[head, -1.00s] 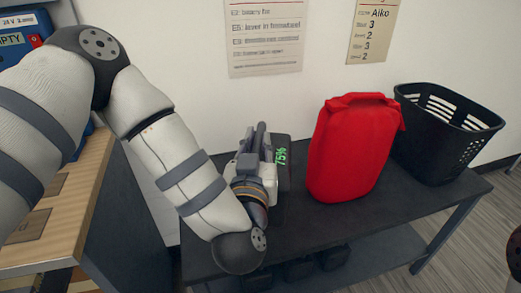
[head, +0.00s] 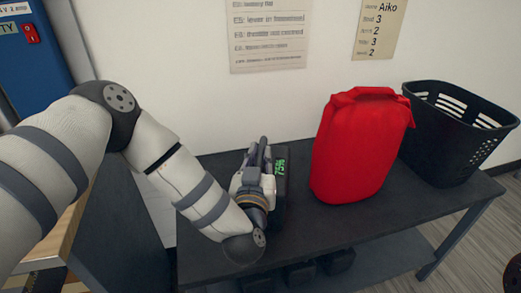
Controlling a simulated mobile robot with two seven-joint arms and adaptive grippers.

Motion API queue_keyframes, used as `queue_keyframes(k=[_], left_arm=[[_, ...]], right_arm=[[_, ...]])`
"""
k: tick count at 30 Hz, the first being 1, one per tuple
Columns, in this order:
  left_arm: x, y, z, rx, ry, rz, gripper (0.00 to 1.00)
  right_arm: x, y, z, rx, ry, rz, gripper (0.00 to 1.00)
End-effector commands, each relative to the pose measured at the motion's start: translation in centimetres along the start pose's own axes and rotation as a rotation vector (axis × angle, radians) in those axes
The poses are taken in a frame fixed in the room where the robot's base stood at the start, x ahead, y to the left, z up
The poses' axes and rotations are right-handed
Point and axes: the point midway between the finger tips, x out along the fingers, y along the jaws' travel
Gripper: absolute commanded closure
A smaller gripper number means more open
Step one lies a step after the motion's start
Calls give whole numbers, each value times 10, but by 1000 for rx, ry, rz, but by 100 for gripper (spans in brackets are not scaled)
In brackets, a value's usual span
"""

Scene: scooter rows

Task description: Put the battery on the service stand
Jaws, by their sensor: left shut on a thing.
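The battery (head: 280,186) is a dark upright block with a green "75%" readout in the head view. My left gripper (head: 262,158) is shut on its top from the left side, and its fingers hide part of the battery. The battery is over the left part of a black stand (head: 345,226) with a flat top and a lower shelf. It looks upright, at or just above the top; I cannot tell whether its base touches. My right gripper is out of view.
A red bag (head: 358,150) stands on the stand right of the battery, with a gap between. A black slotted basket (head: 448,140) stands at the right end. Several dark blocks (head: 300,273) sit on the lower shelf. The wall (head: 190,70) is close behind.

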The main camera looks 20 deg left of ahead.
Motion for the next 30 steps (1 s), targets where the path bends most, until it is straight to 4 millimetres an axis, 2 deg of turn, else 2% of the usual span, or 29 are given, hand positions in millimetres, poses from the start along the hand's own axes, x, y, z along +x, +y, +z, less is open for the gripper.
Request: queue_keyframes(k=[2,3,6,14,17,20,26,30], left_arm=[[0,1,-4,-2,8,1,100],[-1,0,0,2,-4,1,83],[-1,0,-1,2,-3,1,65],[-1,0,0,2,-3,1,65],[-7,1,0,2,-4,2,65],[-22,1,-1,3,-5,4,65],[-64,1,-2,2,-5,5,65],[-80,2,-15,1,12,2,65]], right_arm=[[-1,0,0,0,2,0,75],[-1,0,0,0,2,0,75],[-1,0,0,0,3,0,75],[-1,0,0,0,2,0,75],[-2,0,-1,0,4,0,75],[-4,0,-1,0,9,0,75],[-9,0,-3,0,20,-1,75],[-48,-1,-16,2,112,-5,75]])
